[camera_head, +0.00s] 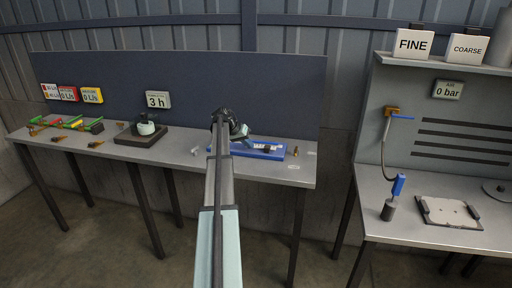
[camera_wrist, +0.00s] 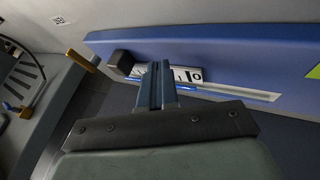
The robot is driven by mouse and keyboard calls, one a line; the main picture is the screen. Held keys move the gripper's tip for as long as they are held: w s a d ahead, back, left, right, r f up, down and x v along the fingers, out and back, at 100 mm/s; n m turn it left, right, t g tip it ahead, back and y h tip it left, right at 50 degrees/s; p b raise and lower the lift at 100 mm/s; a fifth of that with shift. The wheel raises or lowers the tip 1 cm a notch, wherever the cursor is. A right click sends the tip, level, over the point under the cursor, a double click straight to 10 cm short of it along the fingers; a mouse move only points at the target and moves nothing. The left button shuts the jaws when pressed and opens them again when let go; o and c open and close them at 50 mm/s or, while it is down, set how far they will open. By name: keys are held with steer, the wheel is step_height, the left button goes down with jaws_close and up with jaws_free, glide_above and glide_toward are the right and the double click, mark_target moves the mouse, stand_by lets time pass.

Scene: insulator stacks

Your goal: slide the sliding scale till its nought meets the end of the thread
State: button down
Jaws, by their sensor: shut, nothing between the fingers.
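The blue gauge block (camera_wrist: 235,55) fills the upper right of the wrist view, with a pale slot along its side. The white sliding scale (camera_wrist: 187,76) sits in this slot, and its nought shows near its right end. A dark square knob (camera_wrist: 122,62) is at the scale's left end. My gripper (camera_wrist: 158,72) is shut and empty, in front of the scale just right of the knob. I cannot tell whether it touches either. In the head view the blue gauge (camera_head: 262,152) lies on the left bench, partly hidden by my arm. I cannot make out the thread's end.
A brass piece (camera_head: 296,152) stands right of the gauge on the left bench (camera_head: 205,165). A black tray with a round pot (camera_head: 146,128) is farther left. The right bench (camera_head: 410,228) stands across a gap. Free bench top shows left of my arm.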

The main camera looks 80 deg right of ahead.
steer(key=v, duration=0.8)
steer(key=s+a+f+m+t+y, duration=0.15)
steer(key=s+m, duration=0.35)
steer(key=s, duration=3.3)
steer(key=n+t+h, duration=0.2)
steer(key=n+t, duration=0.5)
steer(key=t, duration=0.3)
glide_toward(270, 151)
steer(key=shift+y, duration=0.25)
steer(key=s+d+f, duration=0.2)
steer(key=f, duration=0.1)
steer(key=shift+s+d+f, duration=0.15)
steer(key=shift+d, duration=0.1)
steer(key=w, duration=0.3)
steer(key=shift+d+f, duration=0.15)
steer(key=shift+f, duration=0.2)
steer(key=shift+w, duration=0.65)
